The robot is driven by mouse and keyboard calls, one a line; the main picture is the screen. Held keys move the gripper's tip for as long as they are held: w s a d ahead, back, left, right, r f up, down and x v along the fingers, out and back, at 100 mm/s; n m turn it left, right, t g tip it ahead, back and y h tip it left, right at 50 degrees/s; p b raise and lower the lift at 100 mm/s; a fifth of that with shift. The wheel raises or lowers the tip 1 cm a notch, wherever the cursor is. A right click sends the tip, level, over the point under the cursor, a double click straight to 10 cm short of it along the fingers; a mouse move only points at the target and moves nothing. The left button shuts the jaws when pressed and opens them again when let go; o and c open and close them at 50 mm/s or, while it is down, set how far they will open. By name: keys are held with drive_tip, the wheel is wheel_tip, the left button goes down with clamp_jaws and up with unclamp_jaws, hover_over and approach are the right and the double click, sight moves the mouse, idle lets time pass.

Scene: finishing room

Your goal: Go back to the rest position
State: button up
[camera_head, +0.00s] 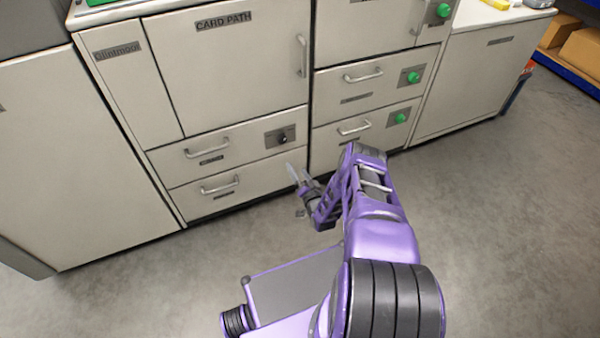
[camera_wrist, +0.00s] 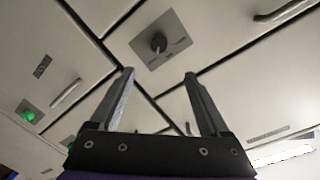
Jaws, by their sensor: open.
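My gripper (camera_head: 298,174) is open and empty, held in front of the cabinet's lower drawers. In the wrist view its two grey fingers (camera_wrist: 160,85) stand apart with nothing between them. My purple arm reaches forward from the bottom right of the head view. A black knob (camera_head: 282,139) on a grey plate sits on the upper of two left drawers, just above the gripper; the same knob shows beyond the fingers in the wrist view (camera_wrist: 158,43). I cannot tell whether the fingertips touch the drawer front.
The cabinet has a CARD PATH door (camera_head: 225,70), a lower left drawer (camera_head: 225,185) and right drawers with green knobs (camera_head: 413,77). All drawers look shut. A plain panel (camera_head: 470,90) is at right. Shelves with boxes (camera_head: 582,50) stand far right. The grey floor (camera_head: 500,220) is clear.

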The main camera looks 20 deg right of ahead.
drive_tip(key=shift+s, duration=0.35)
idle(0.3)
